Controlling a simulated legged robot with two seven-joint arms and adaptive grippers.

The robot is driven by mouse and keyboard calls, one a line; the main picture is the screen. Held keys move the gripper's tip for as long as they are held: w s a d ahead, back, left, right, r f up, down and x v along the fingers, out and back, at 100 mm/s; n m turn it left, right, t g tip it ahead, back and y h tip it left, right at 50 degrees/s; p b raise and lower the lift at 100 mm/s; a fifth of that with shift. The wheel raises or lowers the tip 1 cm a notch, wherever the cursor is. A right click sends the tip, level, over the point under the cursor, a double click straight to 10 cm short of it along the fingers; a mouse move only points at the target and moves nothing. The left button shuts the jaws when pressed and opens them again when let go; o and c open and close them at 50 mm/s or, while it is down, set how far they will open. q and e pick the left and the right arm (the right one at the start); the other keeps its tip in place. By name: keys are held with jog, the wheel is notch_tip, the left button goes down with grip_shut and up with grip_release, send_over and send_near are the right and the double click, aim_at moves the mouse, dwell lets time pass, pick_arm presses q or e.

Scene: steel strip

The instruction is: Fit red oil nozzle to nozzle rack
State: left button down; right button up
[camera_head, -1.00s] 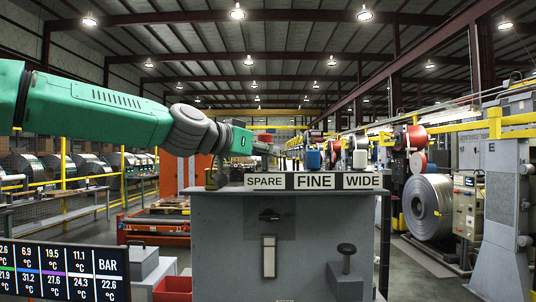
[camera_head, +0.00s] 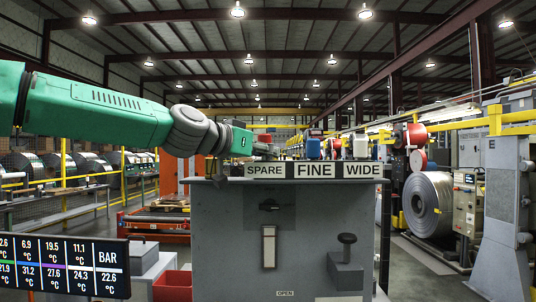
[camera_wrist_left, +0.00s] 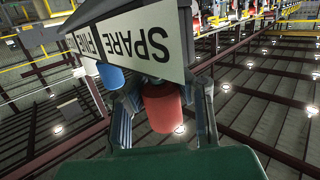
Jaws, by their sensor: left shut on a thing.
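The red oil nozzle (camera_wrist_left: 163,108) is between the fingers of my left gripper (camera_wrist_left: 165,112) in the left wrist view, and the gripper is shut on it. Its end lies at the edge of the SPARE label, which hides part of it; I cannot tell whether it is seated. In the head view my left gripper (camera_head: 264,150) is just behind and above the SPARE label (camera_head: 266,171) of the nozzle rack, its fingertips partly hidden. The rack's FINE label (camera_head: 315,170) and WIDE label (camera_head: 362,170) stand to the right. My right gripper is not in view.
A blue nozzle (camera_head: 313,149) stands behind FINE and a white one (camera_head: 360,147) behind WIDE. The grey cabinet (camera_head: 225,235) under the labels has a lever (camera_head: 269,246) and a black knob (camera_head: 347,239). A reading screen (camera_head: 65,268) is at lower left.

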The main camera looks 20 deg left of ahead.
pick_arm(q)
jog(key=shift+f+b, duration=0.4)
jog(key=shift+f, duration=0.1)
jog(key=c, duration=1.4)
grip_release()
jog(key=shift+f, duration=0.1)
